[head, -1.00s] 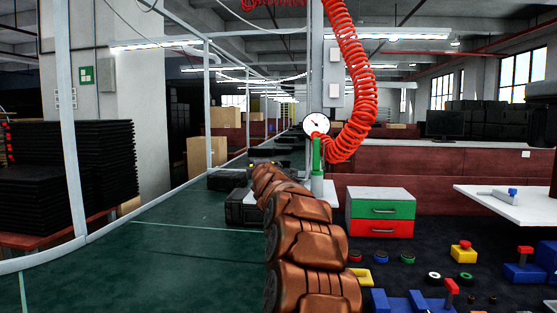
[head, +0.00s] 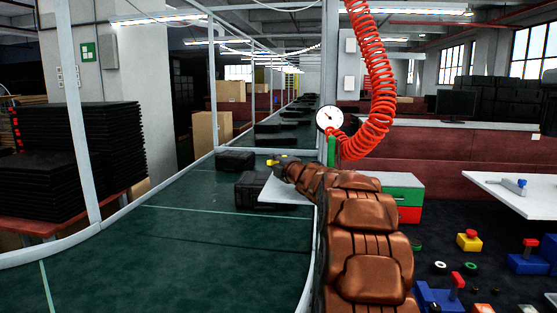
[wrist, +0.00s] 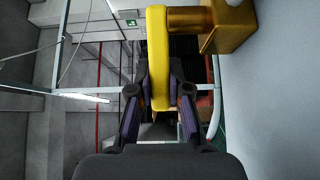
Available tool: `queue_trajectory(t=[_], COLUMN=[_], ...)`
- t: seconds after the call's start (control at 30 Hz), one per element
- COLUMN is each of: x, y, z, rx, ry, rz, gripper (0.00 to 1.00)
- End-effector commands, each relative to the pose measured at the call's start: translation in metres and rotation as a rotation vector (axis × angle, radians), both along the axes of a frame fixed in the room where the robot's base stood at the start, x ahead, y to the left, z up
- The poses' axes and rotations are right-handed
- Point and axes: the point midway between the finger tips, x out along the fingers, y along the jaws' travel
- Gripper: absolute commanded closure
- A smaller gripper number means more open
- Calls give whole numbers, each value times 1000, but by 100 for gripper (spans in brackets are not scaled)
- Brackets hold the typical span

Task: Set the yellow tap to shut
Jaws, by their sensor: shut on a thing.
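The yellow tap handle (wrist: 157,45) is a thick bar that fills the upper middle of the wrist view. It joins a short brass stem and a brass body (wrist: 230,25) at the upper right. My gripper (wrist: 160,88) has its two dark fingers on either side of the handle's lower part and is shut on it. In the head view a small yellow bit of the tap (head: 283,158) shows beside my gripper (head: 279,163) at the far end of my brown arm. The rest of the tap is too small or hidden there.
A white board (head: 280,193) lies under my gripper, next to the green conveyor (head: 200,235) with black crates (head: 236,161). A pressure gauge (head: 329,119) and a red coiled hose (head: 372,95) stand just right. A drawer box (head: 405,181) is partly behind my arm.

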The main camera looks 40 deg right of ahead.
Motion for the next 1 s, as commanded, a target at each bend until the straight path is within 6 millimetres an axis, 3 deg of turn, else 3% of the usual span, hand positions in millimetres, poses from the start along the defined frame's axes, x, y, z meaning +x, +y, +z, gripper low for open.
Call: queue_trajectory(t=[0.3, 0.33, 0.57, 1.0], x=[0, 0, 0, 0], y=[1, 1, 0, -1], z=[1, 1, 1, 7], rx=[-1, -1, 0, -1], ry=[-3, -2, -1, -1], rz=[3, 2, 0, 0], gripper=[100, 81, 57, 56])
